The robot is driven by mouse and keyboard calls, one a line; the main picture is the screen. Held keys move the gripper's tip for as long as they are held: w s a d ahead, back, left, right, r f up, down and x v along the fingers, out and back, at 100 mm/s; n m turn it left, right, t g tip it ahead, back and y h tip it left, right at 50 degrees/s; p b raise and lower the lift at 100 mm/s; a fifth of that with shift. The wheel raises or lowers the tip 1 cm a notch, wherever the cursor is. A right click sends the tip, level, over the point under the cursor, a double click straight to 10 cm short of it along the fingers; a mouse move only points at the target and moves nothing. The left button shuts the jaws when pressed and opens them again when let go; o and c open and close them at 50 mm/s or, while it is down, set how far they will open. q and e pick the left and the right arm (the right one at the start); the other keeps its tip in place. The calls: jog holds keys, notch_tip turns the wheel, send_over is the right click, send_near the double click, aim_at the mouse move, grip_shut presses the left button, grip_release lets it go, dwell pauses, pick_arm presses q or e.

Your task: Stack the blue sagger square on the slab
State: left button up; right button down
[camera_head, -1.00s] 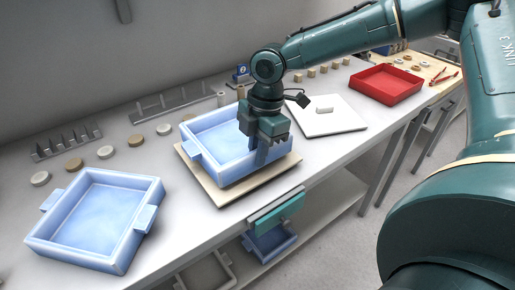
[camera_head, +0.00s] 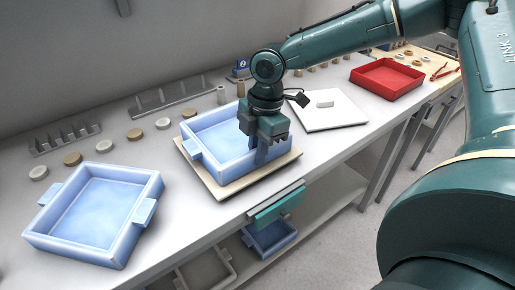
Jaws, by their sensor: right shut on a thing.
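A light blue square sagger (camera_head: 212,138) with side lugs sits over the beige slab (camera_head: 229,190) on the bench. It looks level and roughly square with the slab, whose border shows around it. Whether its base touches the slab everywhere is hidden. My right gripper (camera_head: 262,150) points down at the sagger's right side and is shut on it, with the fingers over the wall there. A second blue sagger (camera_head: 95,210) stands on the bench at the left, turned at an angle to the slab. My left gripper is not in view.
A white board (camera_head: 335,119) with a small block and a red tray (camera_head: 388,79) lie to the right. Small round discs (camera_head: 104,146) and grey racks (camera_head: 65,138) line the back. A teal piece (camera_head: 277,207) juts from the front edge. Another blue sagger (camera_head: 270,236) is below.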

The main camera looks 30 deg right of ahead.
jog(key=shift+w, duration=0.1)
jog(key=c, duration=1.4)
grip_release()
jog(key=shift+o, duration=0.3)
jog(key=shift+f, duration=0.15)
notch_tip(320, 180, up, 13)
jog(key=d+p, duration=0.1)
jog(key=d, duration=0.1)
